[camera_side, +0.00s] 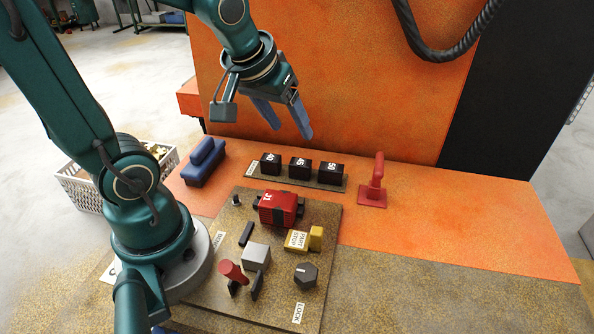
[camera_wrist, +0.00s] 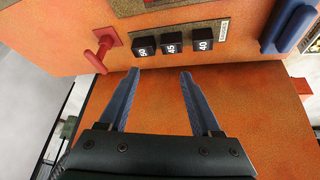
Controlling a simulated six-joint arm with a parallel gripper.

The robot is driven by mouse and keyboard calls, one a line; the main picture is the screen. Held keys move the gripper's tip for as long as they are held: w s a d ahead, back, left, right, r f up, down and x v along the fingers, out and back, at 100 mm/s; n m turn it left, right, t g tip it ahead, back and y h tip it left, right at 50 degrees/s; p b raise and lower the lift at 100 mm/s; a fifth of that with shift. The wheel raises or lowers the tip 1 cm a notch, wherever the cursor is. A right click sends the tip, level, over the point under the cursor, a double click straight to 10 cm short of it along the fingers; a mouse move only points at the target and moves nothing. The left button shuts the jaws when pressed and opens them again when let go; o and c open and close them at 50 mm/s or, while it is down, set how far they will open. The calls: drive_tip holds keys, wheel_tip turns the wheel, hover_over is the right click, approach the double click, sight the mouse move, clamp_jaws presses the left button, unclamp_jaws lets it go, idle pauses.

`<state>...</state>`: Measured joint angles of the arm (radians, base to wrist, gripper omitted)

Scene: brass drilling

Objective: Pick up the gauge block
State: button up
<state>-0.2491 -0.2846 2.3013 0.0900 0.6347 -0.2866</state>
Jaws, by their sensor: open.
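Three black blocks with white numbers stand in a row on a narrow speckled strip (camera_side: 256,174). They read 40 (camera_side: 270,163), 45 (camera_side: 299,168) and 50 (camera_side: 330,172) from left to right in the side view. In the wrist view they run 50 (camera_wrist: 144,47), 45 (camera_wrist: 172,43), 40 (camera_wrist: 202,40). I cannot tell which one is meant by the gauge block. My gripper (camera_side: 291,126) has two blue fingers, spread apart and empty, above and behind the row. In the wrist view the fingertips (camera_wrist: 160,75) point toward the blocks, apart from them.
A red handle (camera_side: 374,182) stands right of the row, and a blue block-shaped thing (camera_side: 204,162) left of it. In front, a speckled plate (camera_side: 290,272) bears a red part (camera_side: 278,209), a yellow part stop (camera_side: 304,239) and a clamp. The orange tabletop (camera_side: 450,230) is clear at right.

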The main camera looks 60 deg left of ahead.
drive_tip(key=w+a+f+n+g, duration=0.1)
drive_tip(key=a+f+n, duration=0.1)
drive_tip(key=a+f, duration=0.25)
drive_tip(key=n+g, duration=0.2)
hover_over(270, 158)
drive_tip(key=s+d, duration=0.1)
wheel_tip(270, 158, down, 3)
drive_tip(key=shift+f, duration=0.1)
drive_tip(key=shift+x, duration=2.45)
clamp_jaws()
